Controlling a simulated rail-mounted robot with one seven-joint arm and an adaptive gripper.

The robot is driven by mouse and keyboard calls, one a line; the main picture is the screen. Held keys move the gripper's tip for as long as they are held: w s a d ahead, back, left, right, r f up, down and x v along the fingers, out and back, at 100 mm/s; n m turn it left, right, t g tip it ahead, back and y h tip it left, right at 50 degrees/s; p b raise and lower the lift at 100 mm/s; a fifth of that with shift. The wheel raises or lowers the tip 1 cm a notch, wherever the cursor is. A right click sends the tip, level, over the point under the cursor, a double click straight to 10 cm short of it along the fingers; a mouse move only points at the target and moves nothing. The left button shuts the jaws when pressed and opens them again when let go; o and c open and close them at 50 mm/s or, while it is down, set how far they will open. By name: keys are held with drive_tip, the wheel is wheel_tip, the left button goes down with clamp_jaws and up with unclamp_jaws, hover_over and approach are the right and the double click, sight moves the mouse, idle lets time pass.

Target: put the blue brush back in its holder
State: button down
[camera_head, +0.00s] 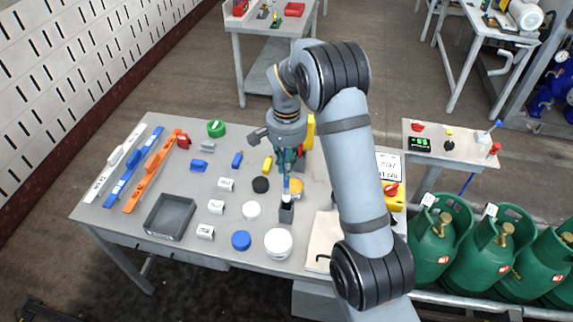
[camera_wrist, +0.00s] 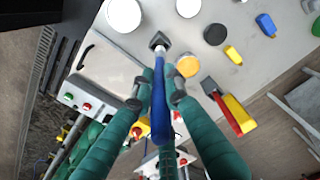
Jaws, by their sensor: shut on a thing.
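The blue brush (camera_head: 286,184) hangs roughly upright below my gripper (camera_head: 288,170), with its white end down. In the wrist view its blue handle (camera_wrist: 160,110) lies between the two green fingers of my gripper (camera_wrist: 158,92), which are shut on it. The holder (camera_head: 286,214) is a small dark grey block on the table directly below the brush. It also shows in the wrist view (camera_wrist: 159,40), at the brush's white end. I cannot tell whether the white end is above the holder or just inside its opening.
A pale board (camera_head: 324,238) lies to the right. A grey tray (camera_head: 170,216) is at the left.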

sight(286, 191)
drive_tip(key=shift+f+b, duration=4.15)
drive_tip(key=shift+f, duration=0.75)
drive_tip(key=shift+f+b, duration=0.65)
drive_tip(key=c, duration=1.7)
unclamp_jaws()
drive_tip(key=shift+o, duration=0.2)
drive_tip(key=shift+r, duration=0.1)
wheel_tip(286, 191, up, 12)
drive_tip(key=shift+f, duration=0.1)
